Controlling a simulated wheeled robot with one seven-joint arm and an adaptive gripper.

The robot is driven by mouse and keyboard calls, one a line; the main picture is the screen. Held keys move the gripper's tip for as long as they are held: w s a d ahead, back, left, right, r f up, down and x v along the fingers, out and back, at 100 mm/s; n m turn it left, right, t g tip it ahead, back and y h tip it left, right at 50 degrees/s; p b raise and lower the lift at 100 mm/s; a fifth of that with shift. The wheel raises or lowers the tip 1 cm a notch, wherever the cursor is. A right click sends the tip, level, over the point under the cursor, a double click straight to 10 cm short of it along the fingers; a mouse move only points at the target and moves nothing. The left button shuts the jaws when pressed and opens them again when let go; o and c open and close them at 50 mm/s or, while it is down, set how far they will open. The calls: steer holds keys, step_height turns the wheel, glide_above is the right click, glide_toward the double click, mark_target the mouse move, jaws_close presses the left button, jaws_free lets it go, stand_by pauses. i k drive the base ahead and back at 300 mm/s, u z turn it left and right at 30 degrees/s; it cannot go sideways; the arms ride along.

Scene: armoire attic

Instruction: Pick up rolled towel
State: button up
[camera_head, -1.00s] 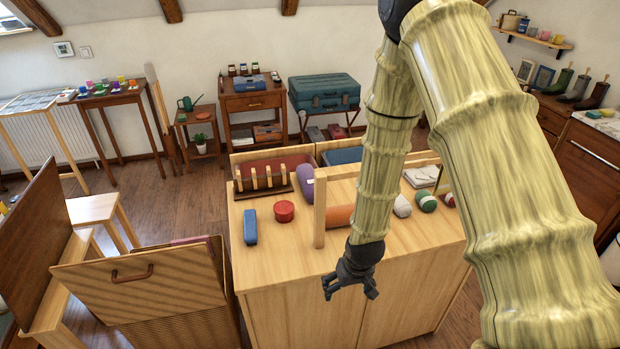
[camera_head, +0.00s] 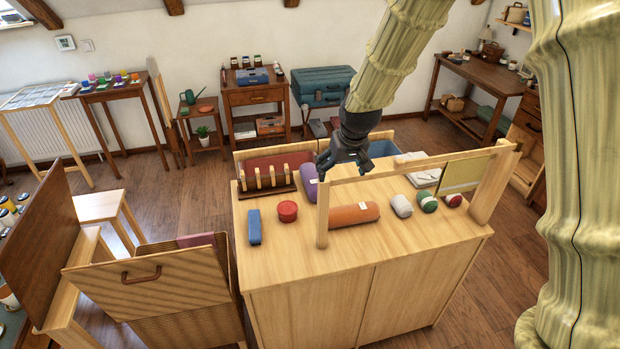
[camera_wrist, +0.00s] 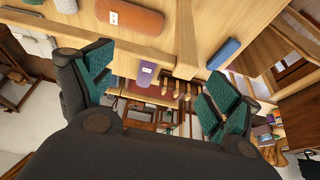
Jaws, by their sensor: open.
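Several rolled cloth-like bundles lie on the wooden cabinet top (camera_head: 270,270); I cannot tell which is the rolled towel. A purple roll (camera_head: 309,182) with a pale label lies beside the slotted rack, and an orange roll (camera_head: 353,215) lies nearer the front. Grey (camera_head: 401,206), green (camera_head: 427,201) and dark red (camera_head: 453,200) rolls lie to the right. My gripper (camera_head: 344,167) is open and empty, above the cabinet and near the purple roll. In the wrist view the purple roll (camera_wrist: 147,73) shows between the open fingers (camera_wrist: 157,76), and the orange roll (camera_wrist: 130,16) is near the top.
A wooden frame with a long crossbar (camera_head: 420,164) stands on the cabinet close to my gripper. The slotted rack (camera_head: 267,180), a blue block (camera_head: 254,227) and a round red tin (camera_head: 288,211) are at the left. The front strip of the top is clear.

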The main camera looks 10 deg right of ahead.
mark_target(309, 176)
steer(key=i, duration=0.9)
